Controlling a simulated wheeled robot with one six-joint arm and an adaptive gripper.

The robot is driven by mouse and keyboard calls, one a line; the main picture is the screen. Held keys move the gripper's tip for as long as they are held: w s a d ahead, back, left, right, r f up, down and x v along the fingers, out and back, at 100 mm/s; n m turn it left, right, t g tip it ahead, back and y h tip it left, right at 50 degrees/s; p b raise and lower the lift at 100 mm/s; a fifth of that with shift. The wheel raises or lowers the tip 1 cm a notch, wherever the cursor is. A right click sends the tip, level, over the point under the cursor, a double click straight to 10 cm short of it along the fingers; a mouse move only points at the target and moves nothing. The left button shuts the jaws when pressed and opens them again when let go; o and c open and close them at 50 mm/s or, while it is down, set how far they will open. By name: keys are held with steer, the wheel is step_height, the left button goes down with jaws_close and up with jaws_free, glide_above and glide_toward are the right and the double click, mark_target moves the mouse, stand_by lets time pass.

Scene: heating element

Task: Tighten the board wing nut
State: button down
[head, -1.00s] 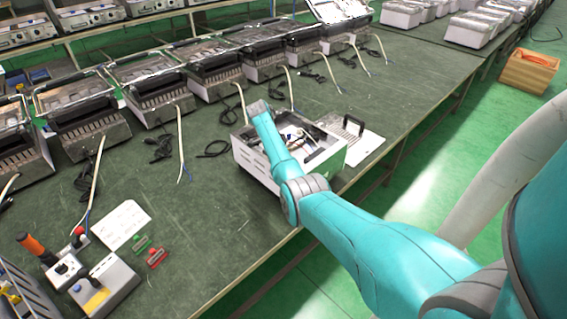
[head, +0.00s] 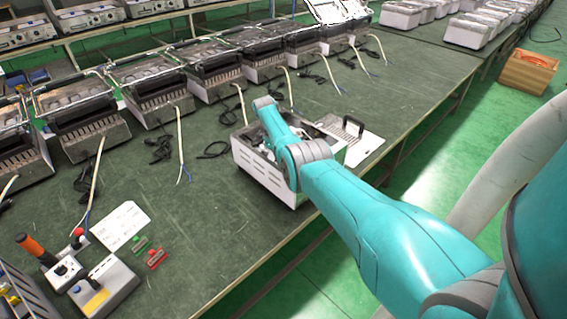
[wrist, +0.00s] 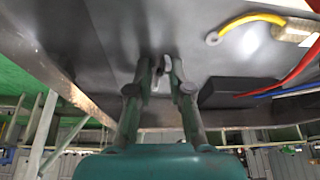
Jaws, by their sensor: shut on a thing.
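My gripper (wrist: 162,70) is in the middle of the wrist view, its two fingers pointing up to a grey metal panel (wrist: 110,30) inside the unit. It is shut on a small pale metal piece, the board wing nut (wrist: 160,83), which is largely hidden between the fingertips. In the head view, my arm reaches over the open white unit (head: 262,172) on the green bench and hides my gripper and the wing nut.
In the wrist view, a yellow wire (wrist: 250,18) ends in a ring lug near a brass block (wrist: 294,31). A black block (wrist: 238,92) and red and blue wires lie right of the fingers. In the head view, a handled panel (head: 362,143) lies beside the unit.

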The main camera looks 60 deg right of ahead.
steer(key=shift+f, duration=0.1)
steer(key=c, duration=1.1)
jaws_free()
steer(key=shift+v, duration=3.8)
steer(key=shift+a, duration=0.1)
